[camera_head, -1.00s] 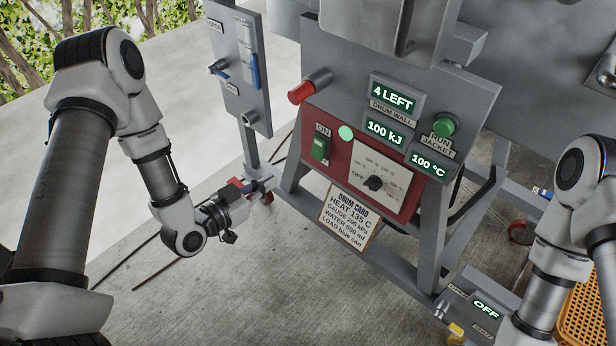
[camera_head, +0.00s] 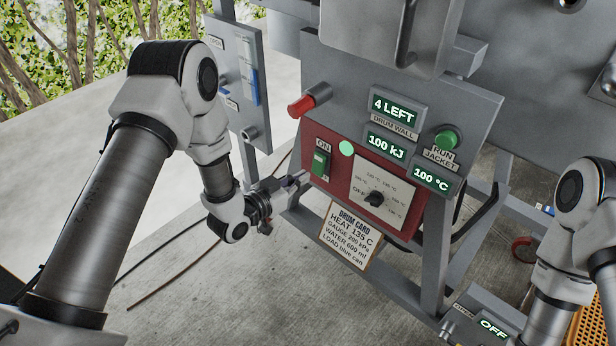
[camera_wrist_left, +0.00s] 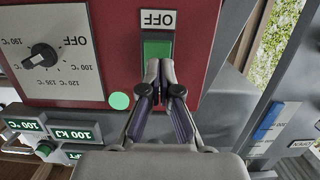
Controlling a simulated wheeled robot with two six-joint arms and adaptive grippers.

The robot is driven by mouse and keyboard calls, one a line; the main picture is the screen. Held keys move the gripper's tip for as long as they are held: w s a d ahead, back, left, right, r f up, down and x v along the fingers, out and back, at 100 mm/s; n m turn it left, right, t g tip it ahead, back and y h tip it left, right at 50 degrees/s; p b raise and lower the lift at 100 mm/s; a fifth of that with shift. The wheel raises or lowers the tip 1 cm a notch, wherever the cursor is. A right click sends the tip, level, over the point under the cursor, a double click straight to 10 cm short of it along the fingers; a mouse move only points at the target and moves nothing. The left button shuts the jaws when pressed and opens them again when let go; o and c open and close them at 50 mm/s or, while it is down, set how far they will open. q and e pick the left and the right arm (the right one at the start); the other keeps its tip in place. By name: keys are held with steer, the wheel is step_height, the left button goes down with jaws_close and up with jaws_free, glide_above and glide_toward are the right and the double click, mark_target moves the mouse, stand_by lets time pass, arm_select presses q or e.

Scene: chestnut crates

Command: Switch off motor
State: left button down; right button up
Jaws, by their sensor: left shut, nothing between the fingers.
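The red panel (camera_head: 335,185) on the grey machine carries a green rocker switch (camera_head: 320,162) with an ON label above it. In the left wrist view the switch (camera_wrist_left: 157,47) appears upside down, with an OFF label (camera_wrist_left: 158,20) at its other end. My left gripper (camera_head: 303,177) is shut and empty, just left of and below the switch in the head view. In the left wrist view its fingertips (camera_wrist_left: 160,75) overlap part of the green rocker; I cannot tell whether they touch it. My right gripper is outside the frame.
A round green lamp (camera_head: 346,149) and a dial (camera_head: 376,198) lie right of the switch. A red knob (camera_head: 301,106) juts out above. A grey post panel (camera_head: 240,85) stands left. A drum card (camera_head: 350,235) hangs below. A lower box display (camera_head: 493,327) reads OFF.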

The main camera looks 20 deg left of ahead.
mark_target(316, 171)
arm_select(q)
steer(key=shift+x, duration=1.5)
steer(key=shift+f+b, duration=0.1)
steer(key=shift+b, duration=0.2)
